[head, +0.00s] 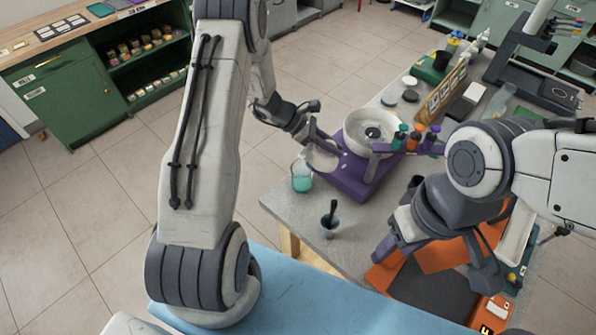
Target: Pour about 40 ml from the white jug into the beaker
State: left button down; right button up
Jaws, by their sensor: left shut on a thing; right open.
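The white jug (322,158) is small in the head view, at the left end of the grey worktop. My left gripper (310,136) is shut on it from above and holds it close to the beaker. The jug looks tilted; its spout and any stream are too small to tell. The clear beaker (301,183) stands near the worktop's left edge with teal liquid in it. The jug is just above and right of the beaker's rim in the picture. My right gripper (388,236) is open and empty, over the worktop's near side, well right of the beaker.
A purple machine with a pale round bowl (372,128) stands right behind the jug. A small cup with a dark-handled tool (330,222) stands nearer. An orange item (440,256) lies below my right arm.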

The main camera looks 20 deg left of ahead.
pick_arm(q)
jog(key=shift+s+a+h+b, duration=0.1)
jog(key=shift+a+h+b, duration=0.15)
jog(key=shift+h+b, duration=0.25)
jog(key=shift+t, duration=0.3)
jog(key=shift+b, duration=0.3)
jog(key=shift+s+a+f+h+b, duration=0.15)
jog(key=shift+a+h+b, duration=0.35)
jog(key=shift+h+b, duration=0.5)
jog(key=shift+d, duration=0.2)
jog(key=shift+w+d, duration=0.1)
jog(key=shift+w, duration=0.1)
jog(key=shift+w+d, duration=0.2)
jog(key=shift+d, duration=0.25)
